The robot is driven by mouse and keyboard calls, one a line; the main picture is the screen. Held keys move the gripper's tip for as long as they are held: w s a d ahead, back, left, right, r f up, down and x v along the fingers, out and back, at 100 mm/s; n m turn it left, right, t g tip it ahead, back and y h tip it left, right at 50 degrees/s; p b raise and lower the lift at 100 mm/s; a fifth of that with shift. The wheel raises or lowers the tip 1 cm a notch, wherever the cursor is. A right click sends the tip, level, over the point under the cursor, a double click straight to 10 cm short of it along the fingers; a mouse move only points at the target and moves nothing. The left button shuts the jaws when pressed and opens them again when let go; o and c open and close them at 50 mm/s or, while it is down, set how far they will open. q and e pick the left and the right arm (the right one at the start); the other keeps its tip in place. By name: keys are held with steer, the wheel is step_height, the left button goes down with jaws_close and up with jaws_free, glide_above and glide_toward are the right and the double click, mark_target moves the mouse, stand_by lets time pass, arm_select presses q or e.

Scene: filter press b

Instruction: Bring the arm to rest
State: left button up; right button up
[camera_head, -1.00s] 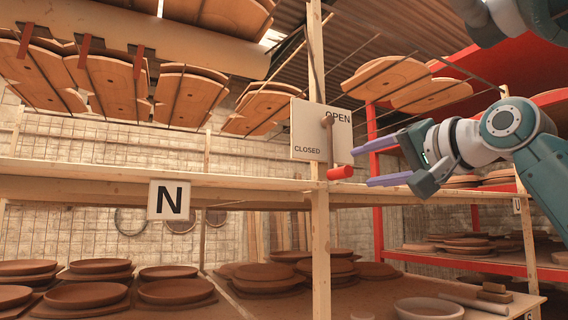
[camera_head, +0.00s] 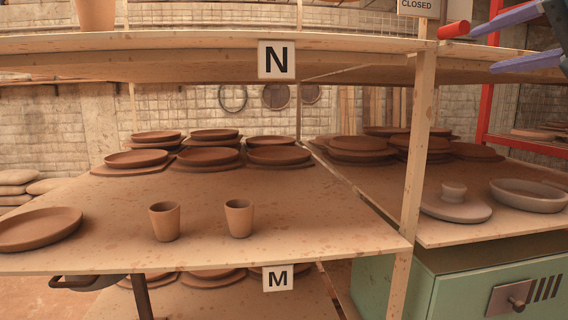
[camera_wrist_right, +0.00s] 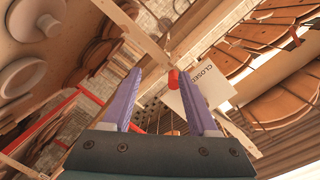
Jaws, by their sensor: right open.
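The sign with CLOSED (camera_head: 416,5) is cut off by the top edge. In the right wrist view my gripper (camera_wrist_right: 166,82) is open, and the red handle end (camera_wrist_right: 173,79) shows between and beyond the fingertips. The sign (camera_wrist_right: 201,86) is behind it. My left gripper is not in view.
A wooden shelf marked N (camera_head: 277,60) runs across, above a shelf marked M (camera_head: 278,278). Two clay cups (camera_head: 165,221) and several plates (camera_head: 38,229) stand on the lower shelf.

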steer(key=s+a+f+n+g, duration=0.35)
steer(key=s+f, duration=0.25)
steer(key=f, duration=0.6)
steer(key=s+a+f+n+g, duration=0.3)
steer(key=s+a+f+g, duration=0.15)
steer(key=f, duration=0.75)
steer(key=s+a+f+n+g, duration=0.1)
steer(key=s+f, duration=0.2)
steer(key=s, duration=0.4)
steer(key=s+a+f+n+g, duration=0.2)
steer(key=s+f, duration=0.2)
steer(key=s, duration=0.4)
steer(key=s+a+f+n+g+h, duration=0.1)
steer(key=s+f, duration=0.3)
steer(key=s, duration=0.4)
steer(key=shift+s+a+n+g+p, duration=0.15)
steer(key=shift+a+n+g+p, duration=0.2)
steer(key=shift+a+g, duration=0.2)
